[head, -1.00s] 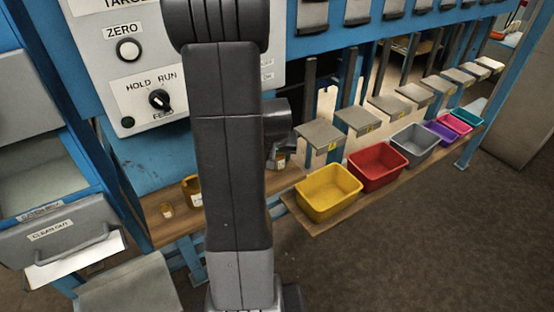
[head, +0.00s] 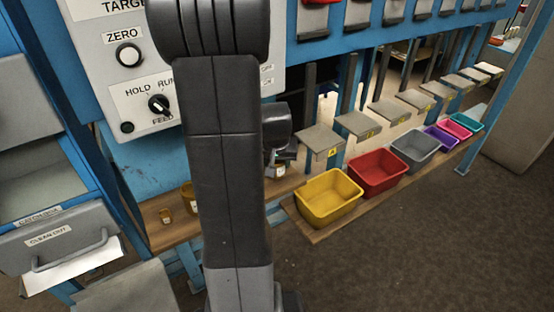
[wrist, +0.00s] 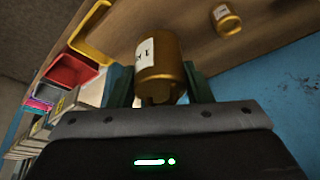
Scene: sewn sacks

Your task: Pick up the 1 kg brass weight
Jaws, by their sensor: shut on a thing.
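A brass weight (wrist: 170,55) with a white label sits between my gripper's two jaws (wrist: 158,86) in the wrist view. The label's marking is only partly readable. My gripper (head: 281,158) is shut on this weight, which shows small beside my arm in the head view (head: 275,171). I cannot tell whether its base touches the wooden shelf (head: 172,235). A smaller labelled brass weight (head: 166,215) stands on the shelf at left. A larger one (head: 188,196) beside it is partly hidden by my arm. One other weight (wrist: 226,20) shows in the wrist view.
Yellow (head: 327,212), red (head: 377,182) and grey (head: 416,156) bins, with several more beyond, line the board to the right. Metal flaps (head: 319,141) hang above them. A control panel (head: 140,75) stands behind my arm. A drawer unit (head: 60,235) is at left.

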